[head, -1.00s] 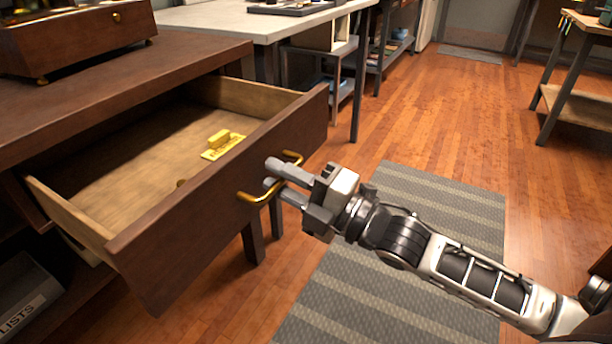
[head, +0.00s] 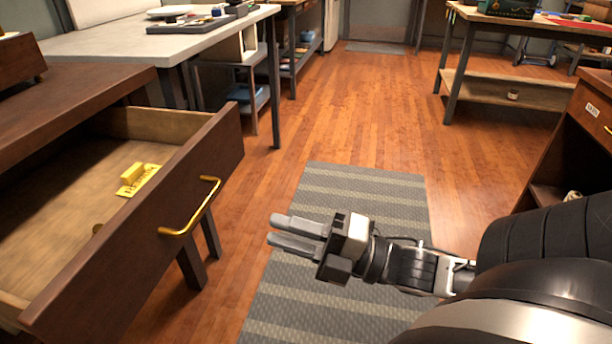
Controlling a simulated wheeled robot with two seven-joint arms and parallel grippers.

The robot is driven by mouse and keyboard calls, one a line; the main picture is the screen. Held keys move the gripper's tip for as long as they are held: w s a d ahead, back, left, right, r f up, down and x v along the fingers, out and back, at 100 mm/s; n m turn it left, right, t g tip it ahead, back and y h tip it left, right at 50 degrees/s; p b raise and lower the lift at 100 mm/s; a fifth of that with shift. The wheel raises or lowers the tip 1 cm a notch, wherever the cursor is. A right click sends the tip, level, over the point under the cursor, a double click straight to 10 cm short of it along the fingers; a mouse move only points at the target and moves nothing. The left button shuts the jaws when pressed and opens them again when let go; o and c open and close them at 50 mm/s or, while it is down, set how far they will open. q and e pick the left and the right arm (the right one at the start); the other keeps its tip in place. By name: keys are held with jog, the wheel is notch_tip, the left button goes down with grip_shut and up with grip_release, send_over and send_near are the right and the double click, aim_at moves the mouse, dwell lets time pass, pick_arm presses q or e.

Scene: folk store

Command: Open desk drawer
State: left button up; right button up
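The desk drawer (head: 150,215) stands pulled well out of the dark wooden desk (head: 70,95) at the left. Its brass handle (head: 197,208) is on the front panel, with nothing holding it. A yellow object (head: 138,178) lies inside the drawer. My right gripper (head: 271,230) is to the right of the handle, clear of it, with its fingers pointing left. The fingers are a little apart, with nothing between them. My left gripper is out of view. The drawer's near left part is cut off by the frame.
A grey-topped table (head: 110,42) stands behind the desk. A striped mat (head: 390,200) lies on the wooden floor (head: 350,100). A workbench (head: 500,90) is at the back right, and a wooden cabinet (head: 590,120) at the right edge. The middle floor is clear.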

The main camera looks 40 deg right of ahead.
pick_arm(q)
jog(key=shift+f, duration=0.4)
pick_arm(e)
jog(key=v, duration=0.2)
jog(key=shift+s+d+f, duration=0.1)
jog(key=shift+s+d, duration=0.1)
jog(key=shift+s, duration=0.05)
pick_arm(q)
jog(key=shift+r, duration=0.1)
